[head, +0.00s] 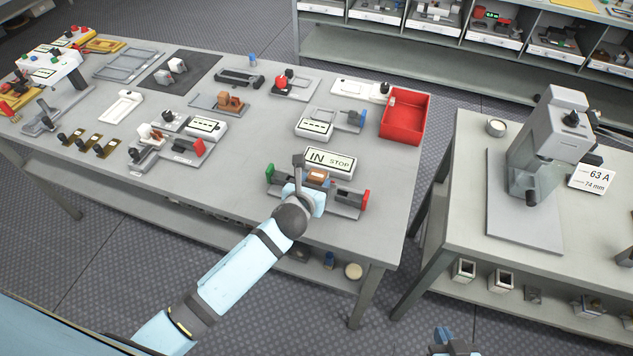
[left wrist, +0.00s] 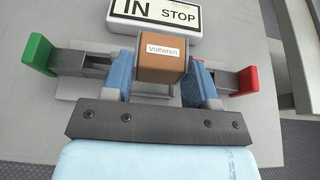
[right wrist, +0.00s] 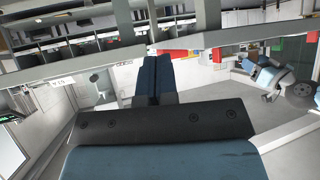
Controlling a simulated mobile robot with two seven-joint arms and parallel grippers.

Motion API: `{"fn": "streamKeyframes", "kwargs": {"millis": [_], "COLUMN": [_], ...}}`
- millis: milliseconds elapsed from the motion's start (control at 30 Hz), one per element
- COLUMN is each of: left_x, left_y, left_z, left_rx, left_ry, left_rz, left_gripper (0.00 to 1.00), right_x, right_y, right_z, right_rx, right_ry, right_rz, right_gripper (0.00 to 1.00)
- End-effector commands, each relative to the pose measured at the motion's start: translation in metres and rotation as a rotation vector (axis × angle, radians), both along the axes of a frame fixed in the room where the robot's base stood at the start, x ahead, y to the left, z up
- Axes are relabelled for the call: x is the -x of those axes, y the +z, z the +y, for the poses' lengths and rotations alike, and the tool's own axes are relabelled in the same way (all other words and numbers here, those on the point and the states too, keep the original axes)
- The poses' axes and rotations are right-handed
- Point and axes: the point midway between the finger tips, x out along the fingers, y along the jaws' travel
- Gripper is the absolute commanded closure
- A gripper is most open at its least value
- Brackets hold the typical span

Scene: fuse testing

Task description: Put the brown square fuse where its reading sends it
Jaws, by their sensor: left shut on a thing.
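The brown square fuse (left wrist: 162,50) has a white label on its face. It also shows in the head view (head: 318,175). My left gripper (left wrist: 166,80) is shut on it, a blue finger on each side. The fuse is at the middle of a grey fixture with a green end (left wrist: 38,54) and a red end (left wrist: 246,78), just in front of a white plate (head: 330,161) reading "IN STOP". I cannot tell whether the fuse touches the fixture. My right gripper (right wrist: 157,78) is shut and empty, its fingers together, away from the table.
A red bin (head: 405,118) stands at the table's right edge. Another fixture holds an orange-brown block (head: 231,101). Several other fixtures fill the back and left. A machine (head: 548,140) on the right table has a sign (head: 592,178) reading 63 A, 74 mm.

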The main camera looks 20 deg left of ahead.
Motion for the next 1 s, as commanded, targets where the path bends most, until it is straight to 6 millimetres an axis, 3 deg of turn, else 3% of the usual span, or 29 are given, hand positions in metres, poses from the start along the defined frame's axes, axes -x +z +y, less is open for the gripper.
{"fn": "streamKeyframes", "kwargs": {"millis": [33,800,1000], "left_x": [0.000,-0.001,-0.001], "left_y": [0.009,0.065,0.068], "left_z": [0.000,0.001,0.001], "left_rx": [-0.002,-0.002,-0.001], "left_ry": [-0.001,0.000,0.001], "left_rz": [-0.001,-0.002,-0.002], "left_gripper": [0.76,0.76,0.76], "right_x": [0.000,0.002,0.003], "right_y": [0.009,0.069,0.073], "right_z": [0.000,-0.010,-0.011], "right_rx": [0.000,0.014,0.015], "right_ry": [0.000,-0.021,-0.026], "right_rz": [0.000,-0.005,-0.003], "right_gripper": [1.00,1.00,1.00]}}
